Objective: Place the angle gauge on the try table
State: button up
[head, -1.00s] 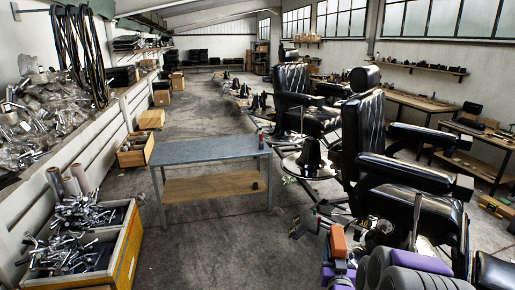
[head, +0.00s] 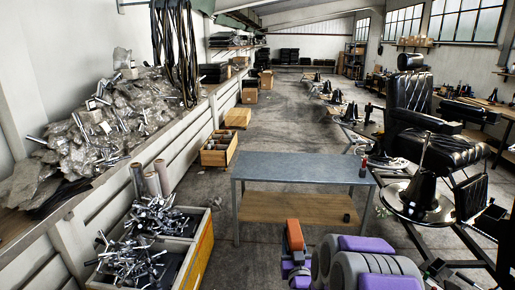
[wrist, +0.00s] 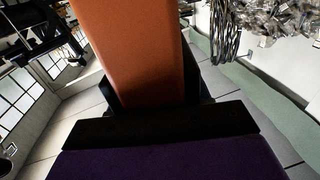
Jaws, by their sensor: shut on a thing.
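The try table (head: 262,166) stands ahead of me, slightly right of centre in the head view, with a blue-grey top and a wooden lower shelf (head: 270,208). My gripper (head: 295,236), orange and dark with purple behind it, is at the table's near side in the picture. It also fills the middle of the wrist view (wrist: 152,105). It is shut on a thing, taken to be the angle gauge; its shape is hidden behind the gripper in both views. I cannot tell the gap between gripper and table.
A small red item (head: 363,168) stands at the tabletop's right end. A dark cup-like item (head: 347,217) is on the lower shelf. A crate of metal parts (head: 207,245) is at left, a barber chair (head: 440,150) at right. Most of the tabletop is bare.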

aim_at(306, 165)
jog(key=i, duration=1.55)
jog(key=i+j+z, duration=0.1)
jog(key=i+z, duration=0.2)
jog(key=i, duration=0.2)
jog(key=i+j+z, duration=0.3)
jog(key=i, duration=0.2)
jog(key=i+j+z, duration=0.3)
jog(key=i, duration=0.2)
jog(key=i+j+z, duration=0.5)
jog(key=z, duration=0.15)
jog(key=i+j+z, duration=0.35)
jog(key=k+j, duration=0.05)
jog(key=k, duration=0.05)
